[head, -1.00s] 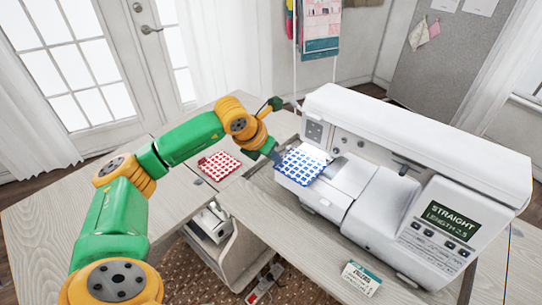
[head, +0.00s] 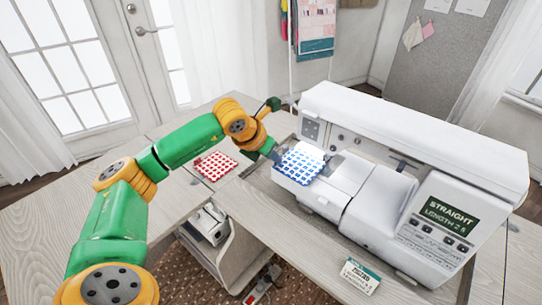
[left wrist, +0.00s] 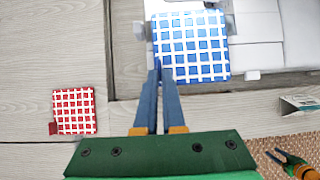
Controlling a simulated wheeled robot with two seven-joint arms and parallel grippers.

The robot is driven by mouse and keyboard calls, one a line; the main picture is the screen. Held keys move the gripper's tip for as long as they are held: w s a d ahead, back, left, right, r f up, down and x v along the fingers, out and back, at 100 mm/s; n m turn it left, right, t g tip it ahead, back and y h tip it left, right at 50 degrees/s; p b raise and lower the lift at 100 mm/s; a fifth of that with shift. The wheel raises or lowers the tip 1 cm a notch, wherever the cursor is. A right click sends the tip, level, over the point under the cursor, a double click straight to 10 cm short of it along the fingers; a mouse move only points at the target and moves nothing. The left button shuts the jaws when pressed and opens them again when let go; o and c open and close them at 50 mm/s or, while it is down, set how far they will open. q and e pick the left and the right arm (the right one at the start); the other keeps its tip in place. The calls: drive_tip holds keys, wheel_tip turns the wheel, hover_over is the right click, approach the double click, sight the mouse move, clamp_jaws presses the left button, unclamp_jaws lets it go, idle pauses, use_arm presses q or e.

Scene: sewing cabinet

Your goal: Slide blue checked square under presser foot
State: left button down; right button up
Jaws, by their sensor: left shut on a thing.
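The blue checked square (head: 299,164) lies flat on the left end of the white sewing machine (head: 410,150), its right part near the needle area. In the left wrist view the blue checked square (left wrist: 193,50) lies just ahead of my fingers. My left gripper (head: 277,154) is shut on the left edge of the square; its fingertips meet at that edge in the left wrist view (left wrist: 158,66). The presser foot is too small and shaded under the machine's head to make out.
A red checked square (head: 213,166) lies on the wooden cabinet top (head: 150,230) to the left. A small green and white card (head: 360,275) stands in front of the machine. An open compartment lies below the cabinet's front edge.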

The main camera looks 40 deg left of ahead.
sight(287, 156)
use_arm(q)
drive_tip(key=shift+f, duration=0.15)
drive_tip(key=shift+w+f+b, duration=0.1)
drive_tip(key=shift+f+b, duration=0.15)
drive_tip(key=shift+b, duration=0.1)
drive_tip(key=shift+w, duration=0.15)
idle(0.6)
drive_tip(key=shift+w+d+p, duration=0.1)
drive_tip(key=shift+w+p, duration=0.25)
drive_tip(key=shift+w, duration=0.6)
drive_tip(key=shift+w, duration=0.1)
drive_tip(key=shift+w, duration=0.7)
